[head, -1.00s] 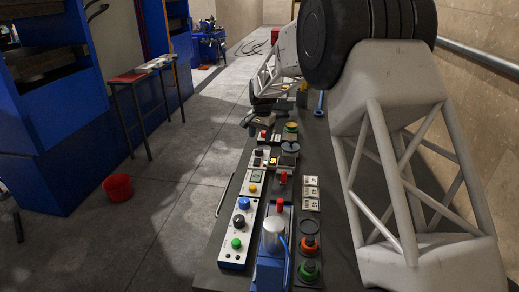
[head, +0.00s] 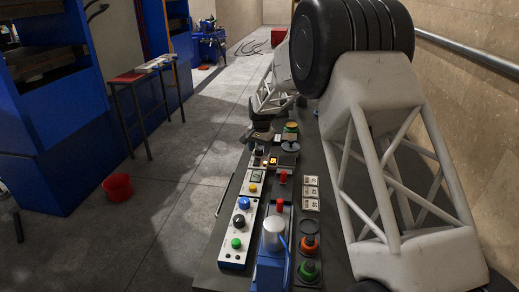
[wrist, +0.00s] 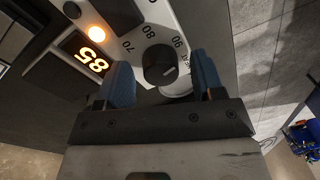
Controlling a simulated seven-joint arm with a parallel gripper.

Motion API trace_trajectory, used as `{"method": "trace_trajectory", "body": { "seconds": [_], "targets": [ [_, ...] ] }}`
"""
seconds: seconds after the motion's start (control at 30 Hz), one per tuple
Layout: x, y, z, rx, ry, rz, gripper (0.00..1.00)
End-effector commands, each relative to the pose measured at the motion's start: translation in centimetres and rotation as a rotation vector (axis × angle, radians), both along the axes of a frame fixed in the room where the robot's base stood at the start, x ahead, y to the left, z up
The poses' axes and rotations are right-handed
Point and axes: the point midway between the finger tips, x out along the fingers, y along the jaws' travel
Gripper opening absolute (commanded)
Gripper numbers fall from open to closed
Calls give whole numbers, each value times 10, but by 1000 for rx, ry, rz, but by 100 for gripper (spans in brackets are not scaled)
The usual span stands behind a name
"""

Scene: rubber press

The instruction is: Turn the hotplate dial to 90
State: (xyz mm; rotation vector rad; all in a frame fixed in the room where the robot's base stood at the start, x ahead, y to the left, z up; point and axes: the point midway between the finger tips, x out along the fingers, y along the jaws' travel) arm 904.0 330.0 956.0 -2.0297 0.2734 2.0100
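The hotplate dial is a black round knob (wrist: 160,66) on a pale panel in the wrist view, with a number scale printed around it. In the head view my gripper (head: 257,137) is low over the far part of the console, and the knob is not clearly visible there.
A lit orange lamp (wrist: 97,33) sits beside the display. In the head view several coloured buttons line the near panel (head: 232,256), with a blue press-like device (head: 272,262) beside it. White labelled blocks (head: 311,193) lie to the right.

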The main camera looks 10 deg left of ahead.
Motion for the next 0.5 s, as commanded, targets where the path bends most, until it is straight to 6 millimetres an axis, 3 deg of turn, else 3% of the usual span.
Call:
{"method": "trace_trajectory", "body": {
  "seconds": [0.03, 0.3, 0.5],
  "targets": [
    [0, 0, 0, 0, 0, 0, 54],
    [0, 0, 0, 0, 0, 0, 13],
    [0, 0, 0, 0, 0, 29, 13]
  ]
}}
